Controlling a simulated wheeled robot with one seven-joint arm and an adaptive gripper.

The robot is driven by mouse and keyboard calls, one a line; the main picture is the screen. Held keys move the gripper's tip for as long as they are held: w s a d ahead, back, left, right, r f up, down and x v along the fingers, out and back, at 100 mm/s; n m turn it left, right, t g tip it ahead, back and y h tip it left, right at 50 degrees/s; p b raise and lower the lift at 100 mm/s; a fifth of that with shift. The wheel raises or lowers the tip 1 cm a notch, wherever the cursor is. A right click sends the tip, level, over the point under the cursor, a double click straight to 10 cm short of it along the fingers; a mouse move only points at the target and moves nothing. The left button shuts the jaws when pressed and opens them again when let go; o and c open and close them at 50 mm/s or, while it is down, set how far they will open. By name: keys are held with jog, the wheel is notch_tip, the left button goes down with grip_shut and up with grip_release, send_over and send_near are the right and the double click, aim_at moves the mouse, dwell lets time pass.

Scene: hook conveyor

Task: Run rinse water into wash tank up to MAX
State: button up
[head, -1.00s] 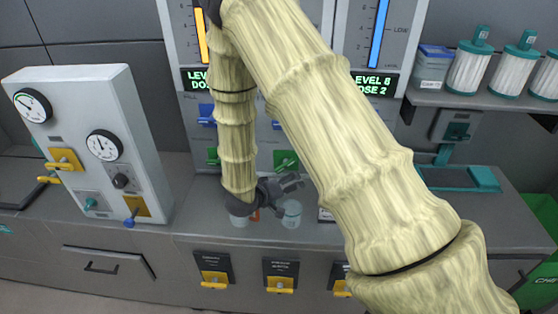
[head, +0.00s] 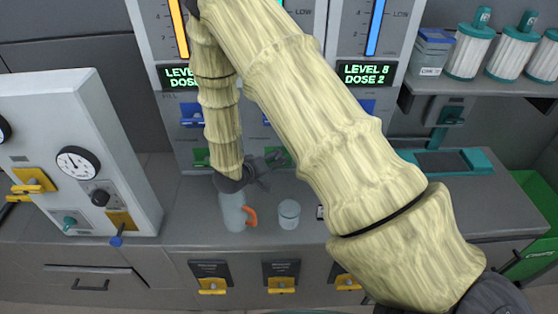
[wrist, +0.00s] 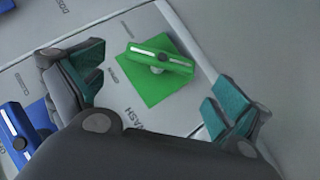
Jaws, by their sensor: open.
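In the wrist view a green valve handle (wrist: 160,60) sits on a green square plate, with lettering that reads WASH below it. My gripper (wrist: 160,88) is open and empty, its teal-padded fingers to either side of the handle; contact is not visible. A blue handle (wrist: 15,132) shows at lower left. In the head view my gripper (head: 262,170) is dark and close to the dosing panel, partly behind my arm. An orange level bar (head: 179,28) stands on the left and a blue level bar (head: 376,28) on the right. The middle column is mostly hidden by my arm.
A grey jug with an orange handle (head: 232,212) and a small lidded cup (head: 289,213) stand on the counter below my gripper. A gauge panel (head: 75,150) stands at left. White canisters (head: 468,50) line a shelf at right. The right display (head: 370,74) reads LEVEL 8 DOSE 2.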

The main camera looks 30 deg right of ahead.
jog(key=p+x, duration=0.1)
jog(key=x, duration=0.4)
jog(key=shift+d+f+p, duration=0.15)
jog(key=shift+d+p, duration=0.1)
jog(key=shift+p, duration=0.15)
jog(key=shift+w+d+f, duration=0.35)
jog(key=shift+d+f, duration=0.05)
jog(key=shift+s, duration=0.1)
jog(key=shift+c, duration=0.2)
jog(key=c, duration=0.7)
